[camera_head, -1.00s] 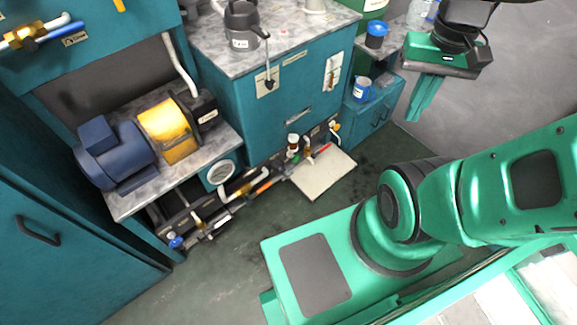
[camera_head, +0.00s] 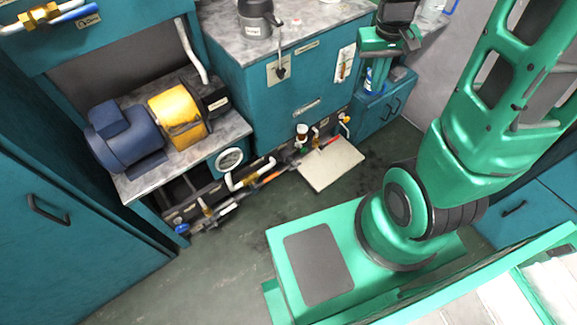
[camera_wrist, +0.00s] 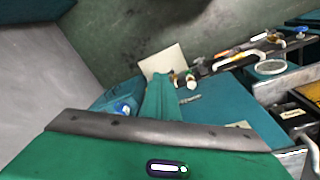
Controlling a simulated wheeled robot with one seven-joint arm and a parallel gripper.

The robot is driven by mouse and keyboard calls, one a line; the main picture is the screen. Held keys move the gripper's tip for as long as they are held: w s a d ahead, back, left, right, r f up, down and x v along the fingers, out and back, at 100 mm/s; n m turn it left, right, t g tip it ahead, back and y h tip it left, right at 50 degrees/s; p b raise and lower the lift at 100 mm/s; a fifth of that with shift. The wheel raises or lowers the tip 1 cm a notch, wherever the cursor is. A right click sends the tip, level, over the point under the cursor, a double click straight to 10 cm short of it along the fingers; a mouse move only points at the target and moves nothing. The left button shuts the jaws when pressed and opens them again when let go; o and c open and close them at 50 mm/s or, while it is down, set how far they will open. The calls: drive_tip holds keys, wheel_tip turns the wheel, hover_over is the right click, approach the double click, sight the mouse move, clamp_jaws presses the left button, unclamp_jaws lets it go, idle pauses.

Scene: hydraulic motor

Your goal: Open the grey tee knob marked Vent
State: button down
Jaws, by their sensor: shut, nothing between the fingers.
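I cannot single out a grey tee knob marked Vent; the labels are too small to read. A small dark-handled fitting (camera_head: 281,70) sits on a pale plate on the teal tank's front. Low on the tank's front are several small valves, one with a white and green top (camera_head: 302,131) and one yellow (camera_head: 344,119); they also show beyond my fingers in the wrist view (camera_wrist: 190,80). My gripper (camera_head: 374,82) is shut and empty, pointing down at the tank's right end, apart from the valves. Its green fingers (camera_wrist: 160,80) are together in the wrist view.
A white flat plate (camera_head: 331,164) lies below the valves. A blue motor with a yellow coupling guard (camera_head: 178,115) stands on the left bench. A round gauge (camera_head: 229,159) and pipes run along the low front. A small teal cabinet (camera_head: 375,112) is under my gripper. Open floor lies in front.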

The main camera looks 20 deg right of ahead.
drive_tip(key=w+a+f+n, duration=0.2)
drive_tip(key=w+a+f, duration=0.2)
drive_tip(key=w+f, duration=0.6)
drive_tip(key=n+t+y, duration=0.1)
drive_tip(key=n+t, duration=0.1)
drive_tip(key=n, duration=0.2)
hover_over(290, 168)
drive_tip(key=s+x, duration=0.3)
drive_tip(key=x, duration=1)
drive_tip(key=s+f+x, duration=0.1)
drive_tip(key=s+x, duration=0.2)
drive_tip(key=x, duration=1.1)
drive_tip(key=s+a+f+x, duration=0.1)
drive_tip(key=s+x, duration=0.2)
drive_tip(key=x, duration=1.1)
drive_tip(key=shift+s+a+f, duration=0.1)
drive_tip(key=shift+s+f, duration=0.2)
drive_tip(key=shift+f, duration=0.75)
